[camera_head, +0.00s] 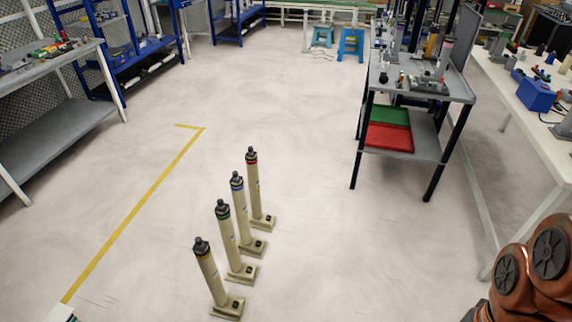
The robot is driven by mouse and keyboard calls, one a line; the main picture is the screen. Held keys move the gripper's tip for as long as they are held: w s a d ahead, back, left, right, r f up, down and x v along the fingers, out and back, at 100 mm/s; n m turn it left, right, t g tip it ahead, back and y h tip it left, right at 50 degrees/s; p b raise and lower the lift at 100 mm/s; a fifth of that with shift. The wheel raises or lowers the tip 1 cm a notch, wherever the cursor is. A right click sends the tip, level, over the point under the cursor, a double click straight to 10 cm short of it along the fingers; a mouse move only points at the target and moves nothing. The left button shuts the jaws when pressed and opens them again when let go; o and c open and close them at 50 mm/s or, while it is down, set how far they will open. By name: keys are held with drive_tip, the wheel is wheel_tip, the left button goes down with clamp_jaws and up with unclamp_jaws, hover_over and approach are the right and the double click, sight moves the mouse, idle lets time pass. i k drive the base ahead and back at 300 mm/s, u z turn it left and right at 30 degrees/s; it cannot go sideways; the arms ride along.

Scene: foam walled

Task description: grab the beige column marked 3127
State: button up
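Several beige columns stand upright in a slanting row on the pale floor. Each has a dark cap, a square foot with a black knob, and a coloured band near the top. The nearest column (211,278) has a yellow-orange band. Behind it stand one with a green band (230,240), one with a blue band (242,212) and, farthest, one with a red band (255,188). The small labels are too tiny to read, so I cannot tell which is 3127. My gripper is not in view; only copper-coloured joints of my arm (532,270) show at the lower right.
A yellow floor line (137,238) runs left of the columns. A grey workbench (425,85) with red and green trays stands at the back right, and a white table (535,120) at the right. Shelving (60,130) lines the left. The floor around the columns is clear.

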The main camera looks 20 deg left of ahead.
sight(259, 220)
drive_tip(key=i, duration=2.4)
drive_tip(key=u, duration=3.7)
